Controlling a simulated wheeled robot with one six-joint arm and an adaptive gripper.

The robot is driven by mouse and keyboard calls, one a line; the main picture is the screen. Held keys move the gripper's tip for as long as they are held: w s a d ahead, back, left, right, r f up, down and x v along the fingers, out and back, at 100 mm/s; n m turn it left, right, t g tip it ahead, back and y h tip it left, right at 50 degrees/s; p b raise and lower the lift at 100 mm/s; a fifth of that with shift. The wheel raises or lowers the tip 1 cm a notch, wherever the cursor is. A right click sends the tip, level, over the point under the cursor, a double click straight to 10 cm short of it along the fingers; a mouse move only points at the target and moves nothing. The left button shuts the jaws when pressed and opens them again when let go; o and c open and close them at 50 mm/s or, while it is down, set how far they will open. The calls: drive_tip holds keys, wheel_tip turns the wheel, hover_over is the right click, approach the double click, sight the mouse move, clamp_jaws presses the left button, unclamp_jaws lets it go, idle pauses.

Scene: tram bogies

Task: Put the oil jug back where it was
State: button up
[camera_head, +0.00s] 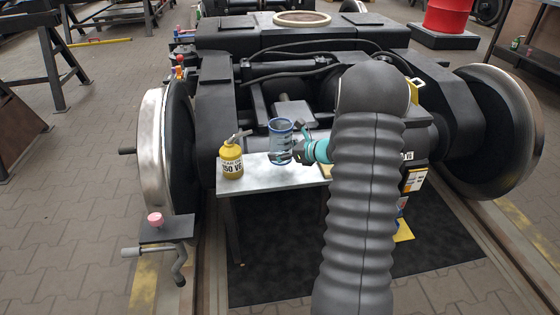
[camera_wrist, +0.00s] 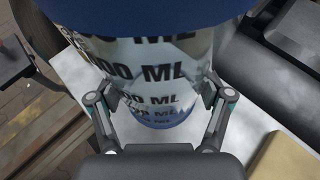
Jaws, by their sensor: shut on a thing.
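The oil jug (camera_head: 280,143) is a clear measuring vessel with a blue rim and blue base. My gripper (camera_head: 300,146) is shut on it from the right, and the jug is about upright over the light metal table (camera_head: 265,181). In the wrist view the jug (camera_wrist: 160,75) stands between my two fingers (camera_wrist: 160,98), with black ML marks facing the camera. I cannot tell whether its base touches the tabletop.
A yellow oil can (camera_head: 231,161) marked 150 VG stands at the table's left end. A black bogie (camera_head: 215,135) rises behind the table, with wheels (camera_head: 150,150) on both sides. A pink-topped crank stand (camera_head: 156,222) is at front left. A yellowish item (camera_wrist: 285,160) lies right of the jug.

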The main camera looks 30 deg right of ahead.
sight(280, 168)
drive_tip(key=shift+w+a+f, duration=0.15)
drive_tip(key=shift+a+f, duration=0.05)
drive_tip(key=shift+f, duration=1.95)
drive_tip(key=shift+f, duration=0.1)
drive_tip(key=shift+f, duration=0.1)
drive_tip(key=o, duration=1.2)
drive_tip(key=shift+r, duration=0.2)
